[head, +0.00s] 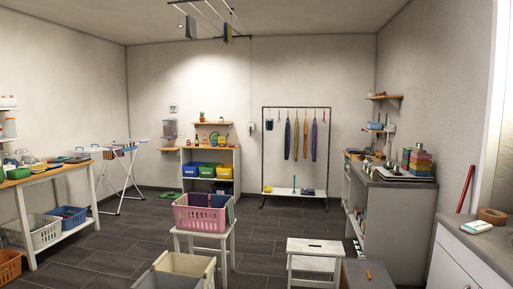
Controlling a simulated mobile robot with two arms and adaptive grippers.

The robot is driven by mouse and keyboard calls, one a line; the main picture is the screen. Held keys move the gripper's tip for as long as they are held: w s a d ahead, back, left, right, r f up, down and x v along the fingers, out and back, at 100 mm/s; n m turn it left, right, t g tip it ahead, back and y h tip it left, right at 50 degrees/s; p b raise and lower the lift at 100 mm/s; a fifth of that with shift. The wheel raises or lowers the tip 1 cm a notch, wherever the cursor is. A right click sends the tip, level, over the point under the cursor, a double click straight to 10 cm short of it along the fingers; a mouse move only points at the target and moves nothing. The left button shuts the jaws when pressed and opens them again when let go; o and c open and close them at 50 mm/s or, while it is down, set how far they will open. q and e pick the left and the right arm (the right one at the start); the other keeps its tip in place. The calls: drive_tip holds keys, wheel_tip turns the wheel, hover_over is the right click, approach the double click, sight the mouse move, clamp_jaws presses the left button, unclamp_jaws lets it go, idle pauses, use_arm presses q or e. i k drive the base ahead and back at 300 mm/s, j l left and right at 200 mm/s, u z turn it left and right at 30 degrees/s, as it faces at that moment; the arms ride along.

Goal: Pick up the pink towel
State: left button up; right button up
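I cannot make out a pink towel for certain in the head view. A pink basket (200,220) stands on a white stool (228,243) near the middle of the room. Its inside is mostly hidden by its front wall. Small folded cloths (70,160) lie on the long table at the left, too small to tell apart. Neither of my grippers is in view.
A cream crate (182,272) and a white step stool (315,250) stand in front. A drying rack (128,180) is at the left and a garment rail (264,150) at the back. A grey counter (395,181) lines the right. Dark floor (265,222) is open between.

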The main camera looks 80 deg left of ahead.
sight(120, 155)
drive_tip(key=u, duration=3.8)
